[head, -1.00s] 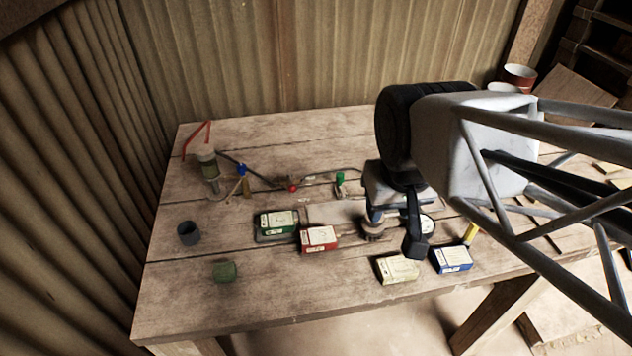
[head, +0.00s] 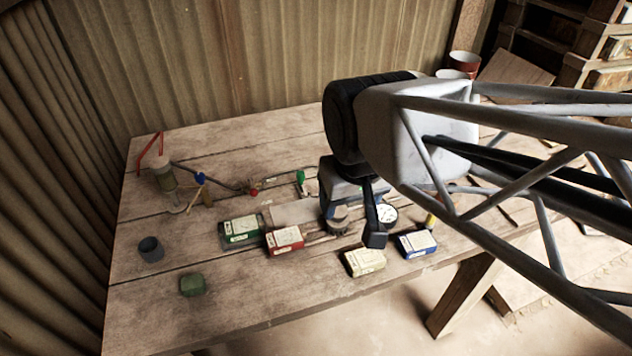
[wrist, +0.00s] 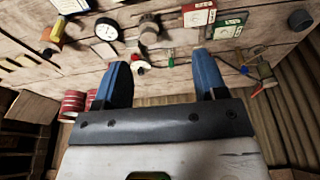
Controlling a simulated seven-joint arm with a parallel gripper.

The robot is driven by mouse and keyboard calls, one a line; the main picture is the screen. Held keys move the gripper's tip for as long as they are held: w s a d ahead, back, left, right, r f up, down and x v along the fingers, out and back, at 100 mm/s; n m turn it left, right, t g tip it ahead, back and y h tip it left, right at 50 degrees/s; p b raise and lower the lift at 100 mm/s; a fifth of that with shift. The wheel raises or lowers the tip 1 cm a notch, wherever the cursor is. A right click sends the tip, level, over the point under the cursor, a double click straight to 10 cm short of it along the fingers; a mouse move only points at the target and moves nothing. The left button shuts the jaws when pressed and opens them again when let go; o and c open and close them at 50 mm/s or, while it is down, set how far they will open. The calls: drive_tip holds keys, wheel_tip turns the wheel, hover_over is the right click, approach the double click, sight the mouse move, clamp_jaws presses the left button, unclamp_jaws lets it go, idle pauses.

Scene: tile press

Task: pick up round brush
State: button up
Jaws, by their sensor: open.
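What looks like the round brush is a squat round piece with a brownish-grey body (head: 338,224), standing on the table behind the cream and red boxes. It also shows in the wrist view (wrist: 149,29), at the top, beyond the fingertips and left of centre. Its bristles are too small to make out clearly. My gripper (wrist: 162,62) has two blue fingers, spread wide apart with nothing between them. In the head view the gripper is largely hidden behind my own arm, just above and behind the round piece, not holding it.
Red (head: 285,240), green (head: 241,229), cream (head: 364,262) and blue (head: 416,244) boxes line the front. A dial gauge (head: 387,214) stands close right of the round piece. A grey cup (head: 151,249) and green block (head: 193,285) are at left. The front-left table is mostly clear.

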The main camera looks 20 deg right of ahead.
drive_tip(key=o, duration=0.4)
drive_tip(key=m+g+y, duration=0.2)
drive_tip(key=m+g, duration=0.1)
drive_tip(key=m, duration=1.3)
hover_over(340, 210)
drive_tip(key=f, duration=1.5)
drive_tip(key=shift+w+d, duration=0.15)
drive_tip(key=shift+d, duration=0.2)
drive_tip(key=shift+a+f, duration=0.2)
drive_tip(key=shift+f, duration=1.05)
